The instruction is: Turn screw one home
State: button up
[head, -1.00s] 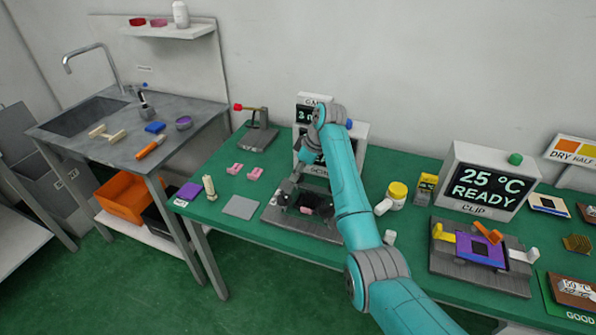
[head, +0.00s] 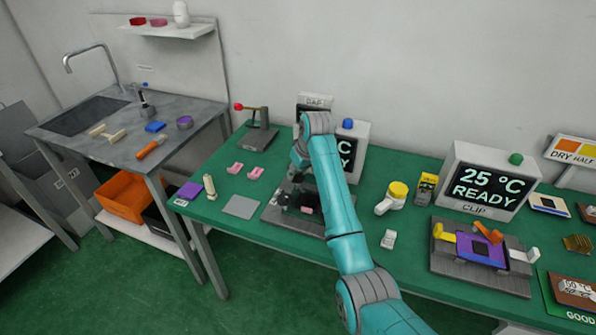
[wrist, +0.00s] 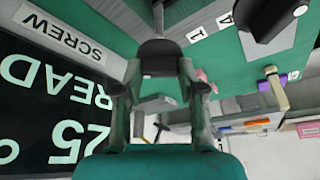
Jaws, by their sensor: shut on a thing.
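The screw fixture (head: 275,213) is a grey slab on the green bench, in front of a display. A small pink piece (head: 307,210) shows in its dark middle. My gripper (head: 297,192) is down over the fixture, partly covered by my arm in the head view. The number of this screw cannot be read. How far it is turned cannot be seen.
The display (wrist: 50,100) with a SCREW label stands close beside my gripper in the wrist view. A lever stand (head: 258,137) is at the back left. Pink pieces (head: 245,171) and a grey plate (head: 240,207) lie left. The clip fixture (head: 480,275) stands right.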

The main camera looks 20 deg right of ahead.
jog(key=shift+m+h, duration=0.3)
jog(key=shift+m, duration=0.5)
jog(key=o, duration=1.1)
jog(key=shift+o, duration=0.2)
jog(key=v, duration=1.2)
jog(key=shift+a, duration=0.15)
